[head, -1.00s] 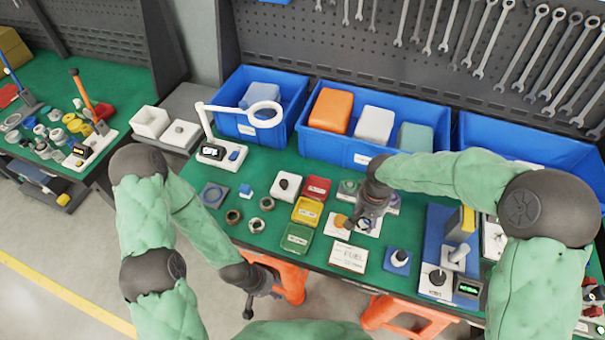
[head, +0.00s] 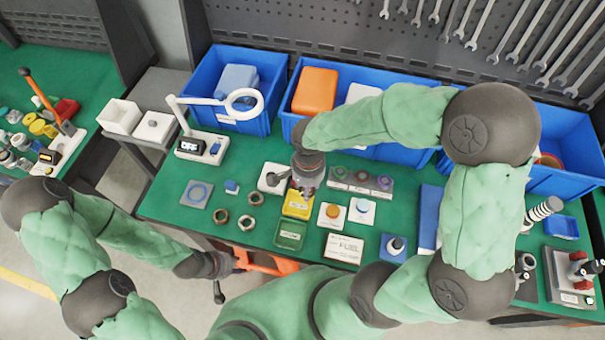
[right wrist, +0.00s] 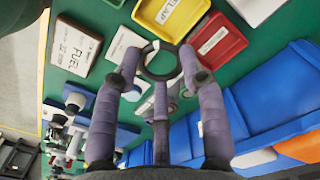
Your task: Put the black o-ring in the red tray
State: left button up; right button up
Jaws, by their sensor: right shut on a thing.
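My right gripper (head: 306,187) is over the red and yellow trays in the head view, fingers down. In the right wrist view its purple-grey fingers (right wrist: 160,62) are shut on the black o-ring (right wrist: 146,48). The red tray (right wrist: 218,42) shows in that view just right of the ring, labelled and empty. In the head view the gripper hides most of the red tray, and I cannot make out the o-ring there. My left gripper (head: 218,291) hangs low in front of the bench's near edge, away from the trays; its jaws are too small to read.
A yellow tray (head: 297,208) and a green tray (head: 290,235) lie nearer than the red one. A white FUEL card (head: 344,248) lies to the right. Metal rings (head: 246,222) lie at left. Blue bins (head: 233,112) line the back.

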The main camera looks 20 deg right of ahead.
jog(key=w+d+f, duration=0.1)
jog(key=w+f, duration=0.1)
jog(key=w, duration=0.1)
jog(key=w+d+f+b, duration=0.1)
jog(key=w+f, duration=0.2)
jog(key=w+d+f+b, duration=0.1)
jog(key=w+f, duration=0.2)
jog(key=shift+w+d, duration=0.1)
jog(key=shift+d, duration=0.25)
jog(key=shift+w+d+f, duration=0.1)
jog(key=shift+w+f, duration=0.05)
jog(key=shift+f, duration=0.1)
jog(key=shift+f+b, duration=0.5)
jog(key=shift+f, duration=0.95)
jog(key=shift+f, duration=0.1)
jog(key=o, duration=0.8)
jog(key=shift+f, duration=0.1)
jog(key=shift+c, duration=0.2)
jog(key=shift+o, duration=0.7)
